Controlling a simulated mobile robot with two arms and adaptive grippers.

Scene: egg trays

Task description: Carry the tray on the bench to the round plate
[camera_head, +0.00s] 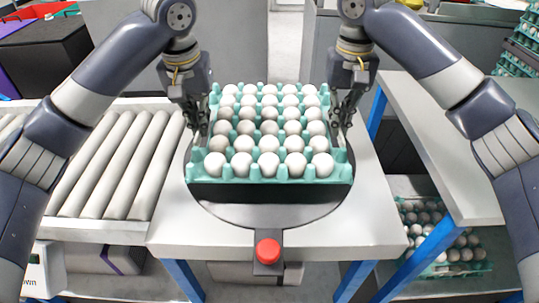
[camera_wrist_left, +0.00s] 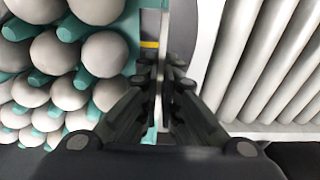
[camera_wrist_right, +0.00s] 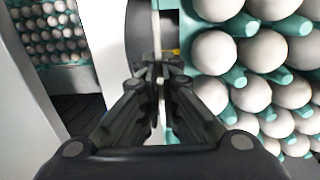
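The tray (camera_head: 270,192) is dark-walled and carries a teal egg flat full of pale eggs. It sits level over the round plate (camera_head: 265,214), a grey disc set in a light bench top; I cannot tell whether it touches the plate. My left gripper (camera_head: 199,128) is at the tray's left side, and my right gripper (camera_head: 340,128) is at its right side. In the left wrist view the fingers (camera_wrist_left: 161,68) close on a thin pale upright piece at the tray's edge. In the right wrist view the fingers (camera_wrist_right: 157,72) close on a similar piece.
A roller conveyor (camera_head: 120,160) adjoins the bench on the left. A red button (camera_head: 268,250) is at the bench's front edge. A grey side bench (camera_head: 455,160) is on the right, with another egg tray (camera_head: 440,235) low beneath it. Stacked egg trays (camera_head: 522,50) stand at the far right.

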